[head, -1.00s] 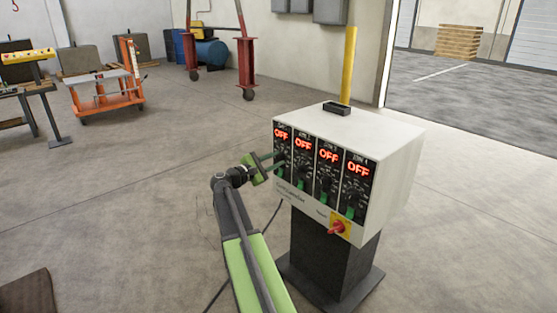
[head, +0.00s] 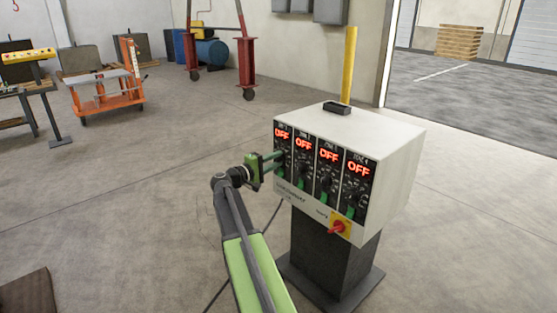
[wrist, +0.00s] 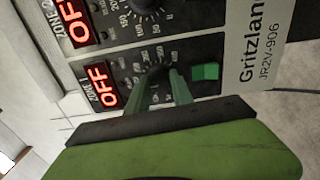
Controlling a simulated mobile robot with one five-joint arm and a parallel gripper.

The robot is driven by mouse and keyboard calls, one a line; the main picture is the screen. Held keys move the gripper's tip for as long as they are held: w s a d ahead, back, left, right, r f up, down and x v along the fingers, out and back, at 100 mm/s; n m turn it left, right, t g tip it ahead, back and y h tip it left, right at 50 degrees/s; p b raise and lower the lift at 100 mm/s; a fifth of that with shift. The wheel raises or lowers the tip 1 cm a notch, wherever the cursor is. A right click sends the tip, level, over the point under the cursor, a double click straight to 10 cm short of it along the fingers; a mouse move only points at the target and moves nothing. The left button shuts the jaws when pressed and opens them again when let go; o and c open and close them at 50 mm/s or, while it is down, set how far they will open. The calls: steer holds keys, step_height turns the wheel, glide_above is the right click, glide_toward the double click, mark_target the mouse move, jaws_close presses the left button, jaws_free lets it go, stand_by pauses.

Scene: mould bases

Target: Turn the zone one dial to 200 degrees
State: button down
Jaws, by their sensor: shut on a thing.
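The white controller box (head: 385,140) stands on a dark pedestal, with several black dial panels side by side on its front. The zone one panel is the leftmost, and its red display (head: 281,133) reads OFF; in the wrist view the display (wrist: 104,84) also reads OFF. My gripper (head: 279,157) reaches this panel from the left. In the wrist view its green fingers (wrist: 166,88) are shut on the zone one dial (wrist: 158,72), which they partly hide. A green rocker switch (wrist: 205,72) sits beside the dial.
The neighbouring zone 2 dial (wrist: 145,5) is close to my fingers. A red rotary switch on a yellow plate (head: 341,226) is at the lower right of the box.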

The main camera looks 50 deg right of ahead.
steer(key=shift+s+f+m, duration=0.1)
steer(key=shift+s+m, duration=0.05)
steer(key=shift+m, duration=0.25)
steer(key=c, duration=1.1)
jaws_free()
steer(key=a, duration=0.5)
steer(key=w+a, duration=0.1)
steer(key=a, duration=1.1)
steer(key=shift+w+a, duration=0.2)
